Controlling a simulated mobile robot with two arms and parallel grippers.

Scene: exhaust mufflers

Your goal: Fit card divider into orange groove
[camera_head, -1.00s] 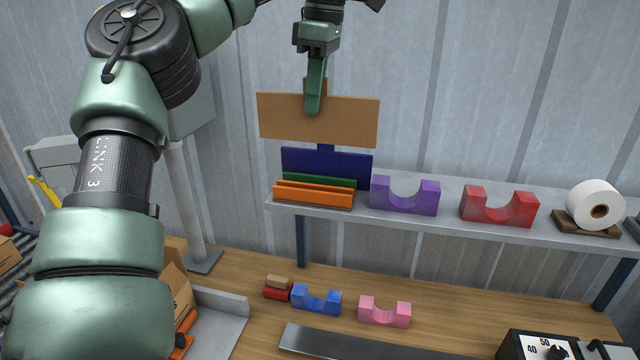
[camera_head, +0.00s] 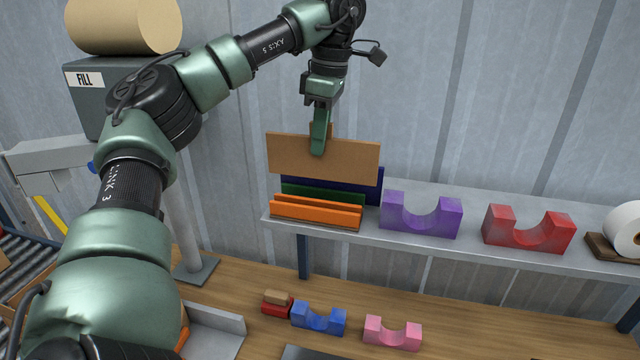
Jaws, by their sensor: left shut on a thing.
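The brown card divider (camera_head: 350,158) hangs upright from my left gripper (camera_head: 318,148), which is shut on its top edge. The orange groove (camera_head: 316,212), two parallel orange rails, lies at the front left of the grey shelf. The divider is above and slightly behind the orange rails, apart from them. A green strip (camera_head: 322,191) lies just behind the orange rails. A dark blue panel (camera_head: 372,183) stands behind that, partly hidden by the divider. My right gripper is not in view.
A purple cradle (camera_head: 420,217), a red cradle (camera_head: 527,230) and a white roll (camera_head: 628,228) stand on the grey shelf (camera_head: 470,206) to the right. Blue (camera_head: 318,319) and pink cradles (camera_head: 392,333) sit on the wooden bench below. A corrugated wall is behind.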

